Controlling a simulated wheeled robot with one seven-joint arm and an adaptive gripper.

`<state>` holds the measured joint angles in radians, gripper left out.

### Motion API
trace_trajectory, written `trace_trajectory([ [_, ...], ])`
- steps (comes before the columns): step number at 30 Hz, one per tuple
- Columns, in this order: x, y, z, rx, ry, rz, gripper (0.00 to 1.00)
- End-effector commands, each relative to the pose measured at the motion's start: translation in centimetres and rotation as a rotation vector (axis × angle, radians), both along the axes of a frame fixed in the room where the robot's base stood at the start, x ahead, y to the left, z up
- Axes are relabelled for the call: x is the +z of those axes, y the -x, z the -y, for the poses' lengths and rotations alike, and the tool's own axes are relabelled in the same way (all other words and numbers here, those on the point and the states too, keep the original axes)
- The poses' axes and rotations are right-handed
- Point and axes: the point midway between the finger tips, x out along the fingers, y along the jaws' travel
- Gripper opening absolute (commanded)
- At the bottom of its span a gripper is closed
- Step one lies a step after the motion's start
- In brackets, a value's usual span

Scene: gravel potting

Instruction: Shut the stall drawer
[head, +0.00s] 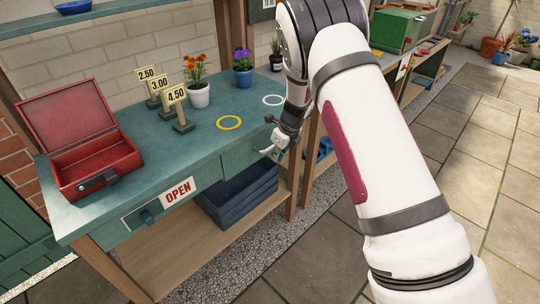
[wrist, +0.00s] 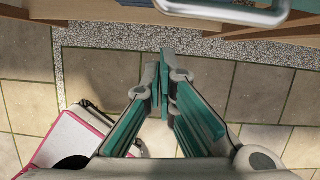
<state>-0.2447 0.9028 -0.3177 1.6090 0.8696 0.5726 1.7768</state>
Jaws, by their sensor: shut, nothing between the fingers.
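The teal stall (head: 225,105) stands along the wall in the head view. A dark teal front panel (head: 240,172) lies under its top, left of my gripper; I cannot tell whether it is the drawer's face. My gripper (head: 270,150) is at the stall's front edge, partly hidden by my arm. In the wrist view its teal-padded fingers (wrist: 166,58) are shut and empty. A pale bar handle (wrist: 225,14) shows beyond the fingertips at the top edge, apart from them. How far the drawer stands out is not clear, as my arm covers that part.
On the stall are an open red cash box (head: 95,160), price signs (head: 176,95), flower pots (head: 198,95), and yellow (head: 229,122) and white rings. A blue crate (head: 240,195) sits on the lower shelf. An OPEN sign (head: 178,192) hangs in front. Paving to the right is free.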

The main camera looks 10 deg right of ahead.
Motion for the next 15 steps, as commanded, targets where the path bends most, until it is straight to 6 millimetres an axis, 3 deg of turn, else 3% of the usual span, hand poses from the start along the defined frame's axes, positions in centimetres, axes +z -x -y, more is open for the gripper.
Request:
trace_trajectory([
  [1,0.5,0.3,0.9,-0.004,0.000,0.000,0.00],
  [9,6.2,1.7,1.8,0.000,0.001,0.001,0.00],
  [15,8.8,2.3,2.3,0.000,0.001,-0.002,0.00],
])
